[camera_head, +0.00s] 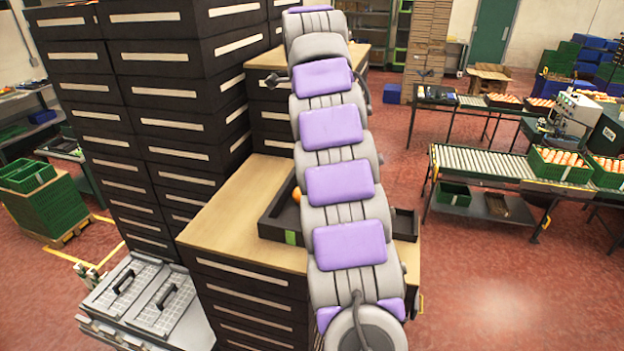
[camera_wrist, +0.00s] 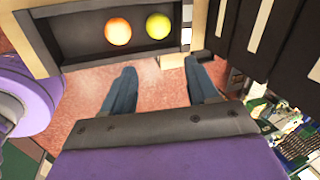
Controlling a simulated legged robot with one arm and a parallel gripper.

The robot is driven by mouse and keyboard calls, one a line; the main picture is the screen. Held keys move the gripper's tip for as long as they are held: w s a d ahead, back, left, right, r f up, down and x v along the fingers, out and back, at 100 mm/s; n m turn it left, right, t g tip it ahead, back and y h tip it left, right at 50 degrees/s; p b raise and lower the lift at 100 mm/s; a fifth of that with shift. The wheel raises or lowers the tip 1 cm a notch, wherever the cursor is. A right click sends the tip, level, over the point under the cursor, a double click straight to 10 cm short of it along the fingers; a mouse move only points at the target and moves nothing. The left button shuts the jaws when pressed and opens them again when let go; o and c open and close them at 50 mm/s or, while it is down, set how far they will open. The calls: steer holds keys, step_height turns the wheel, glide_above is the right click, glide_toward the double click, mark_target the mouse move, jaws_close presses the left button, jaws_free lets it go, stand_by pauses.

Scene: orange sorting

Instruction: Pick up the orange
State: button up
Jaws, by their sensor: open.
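In the wrist view an orange (camera_wrist: 118,31) lies in a dark tray (camera_wrist: 78,37), beside a yellow-green fruit (camera_wrist: 158,26). My gripper (camera_wrist: 162,72) is open and empty. Its two blue-grey fingers point up the picture toward the tray and end short of the fruit, with red floor showing between them. The orange is apart from the fingers, above the left one. In the head view only an edge of the orange (camera_head: 296,194) shows past my arm. The dark tray (camera_head: 268,228) sits on a wooden-topped cabinet. My gripper is not visible there.
The wooden top (camera_head: 225,215) is bare left of the tray. A tall stack of dark drawers (camera_head: 165,110) stands at its left. Grey lidded bins (camera_head: 150,300) stand at lower left. A roller conveyor (camera_head: 490,162) with green crates is to the right, across open red floor.

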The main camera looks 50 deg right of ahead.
steer(key=p+x, duration=0.1)
steer(key=x, duration=1)
steer(key=shift+f, duration=0.15)
steer(key=shift+w+a+p+x, duration=0.15)
steer(key=shift+p+x, duration=0.15)
steer(key=shift+x, duration=0.55)
steer(key=shift+w+a+p+x, duration=0.15)
steer(key=shift+p+x, duration=0.1)
steer(key=shift+x, duration=0.65)
steer(key=shift+w+d+p+x, duration=0.15)
steer(key=shift+p+x, duration=0.15)
steer(key=shift+x, duration=0.55)
steer(key=shift+s, duration=0.1)
steer(key=shift+c, duration=0.3)
steer(key=shift+a, duration=0.1)
steer(key=c, duration=0.6)
